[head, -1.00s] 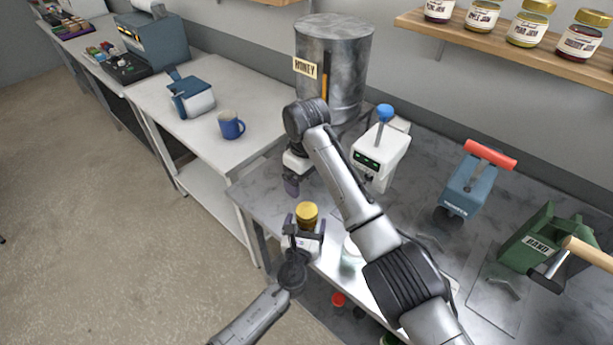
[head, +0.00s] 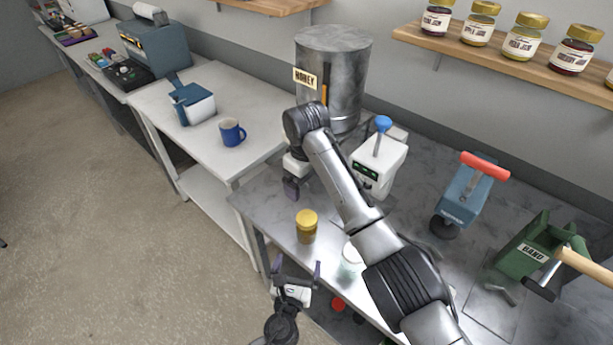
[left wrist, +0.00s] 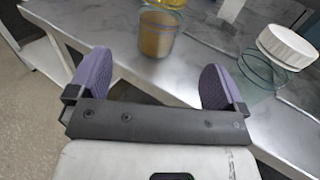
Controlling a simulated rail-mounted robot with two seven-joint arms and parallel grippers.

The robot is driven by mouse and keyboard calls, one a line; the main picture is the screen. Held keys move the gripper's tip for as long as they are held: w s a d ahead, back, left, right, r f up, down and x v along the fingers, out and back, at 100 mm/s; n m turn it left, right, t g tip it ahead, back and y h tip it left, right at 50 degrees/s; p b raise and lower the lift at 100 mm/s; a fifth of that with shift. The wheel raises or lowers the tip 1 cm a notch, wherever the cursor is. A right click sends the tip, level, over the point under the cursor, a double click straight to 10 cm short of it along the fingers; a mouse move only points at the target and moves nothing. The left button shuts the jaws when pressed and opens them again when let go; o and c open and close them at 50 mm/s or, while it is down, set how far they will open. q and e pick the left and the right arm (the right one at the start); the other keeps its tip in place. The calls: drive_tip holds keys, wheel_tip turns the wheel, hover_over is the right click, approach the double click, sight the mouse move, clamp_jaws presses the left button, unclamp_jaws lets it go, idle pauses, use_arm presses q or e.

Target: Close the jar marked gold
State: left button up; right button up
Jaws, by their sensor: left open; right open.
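A jar with a gold lid (head: 306,225) stands upright on the metal counter near its front edge. The lid sits on top; I cannot tell how tight it is. In the left wrist view the jar's brown-filled body (left wrist: 158,32) shows ahead, between and beyond the fingers. My left gripper (head: 296,268) is open and empty, in front of the counter edge and apart from the jar. My right gripper (head: 291,187) is at the counter's left part, behind the jar, open with nothing seen in it; its arm crosses above the counter.
A glass jar with a white lid (left wrist: 287,46) stands to the right of the gold-lidded jar. A honey tank (head: 335,75), a white device with a blue knob (head: 380,160), a blue press (head: 465,195) and a green BAND machine (head: 535,245) stand behind or right.

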use_arm(q)
drive_tip(key=shift+s+a, duration=0.15)
drive_tip(key=shift+s, duration=0.65)
drive_tip(key=shift+s+a, duration=0.15)
drive_tip(key=shift+s, duration=0.6)
